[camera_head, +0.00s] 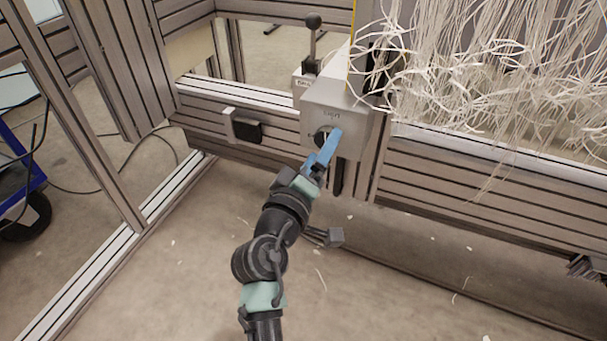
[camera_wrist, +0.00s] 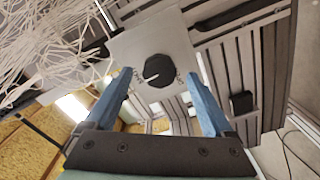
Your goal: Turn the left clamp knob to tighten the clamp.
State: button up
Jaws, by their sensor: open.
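The left clamp knob (camera_wrist: 159,71) is round and black with a white pointer line, on the face of a light grey clamp box (camera_wrist: 125,47). In the head view the knob (camera_head: 321,134) is partly hidden by my blue fingers, and the box (camera_head: 345,112) stands on the frame rail. My gripper (camera_wrist: 158,74) is open and empty, facing the knob. In the wrist view the knob appears between the two fingertips, with a gap on each side. I cannot tell whether the tips reach around it or stop just short. The pointer tilts slightly from horizontal in the wrist view.
Loose white threads (camera_head: 480,70) hang right of the box. A lever with a black ball (camera_head: 313,21) stands behind it. A black block (camera_head: 247,130) sits on the rail to the left. Grey slotted beams surround the work area, and the floor below is mostly clear.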

jog(key=p+v, duration=0.3)
jog(key=v, duration=0.8)
jog(key=shift+r, duration=0.15)
jog(key=w+d+r+m+t+p, duration=0.15)
jog(key=r+p, duration=0.25)
jog(key=r, duration=0.8)
jog(key=d+r+m+t+y+p, duration=0.1)
jog(key=r+m+p, duration=0.25)
jog(key=r, duration=0.85)
jog(key=d+r+m+t+p, duration=0.15)
jog(key=r+p, duration=0.25)
jog(key=r, duration=0.9)
jog(key=s+r+m+t+y+p, duration=0.1)
jog(key=s+r+t+y+p, duration=0.3)
jog(key=r, duration=1)
jog(key=s+r+m+t+y+p, duration=0.15)
jog(key=s+r+p, duration=0.35)
jog(key=s+r, duration=0.7)
jog(key=w+r+p, duration=0.2)
jog(key=r+p, duration=1.6)
jog(key=r, duration=0.1)
jog(key=w+r+p, duration=0.2)
jog(key=r+p, duration=1.6)
jog(key=r, duration=0.2)
jog(key=shift+n+t+h+p, duration=0.3)
jog(key=shift+t+h+p, duration=0.05)
jog(key=shift+h, duration=0.1)
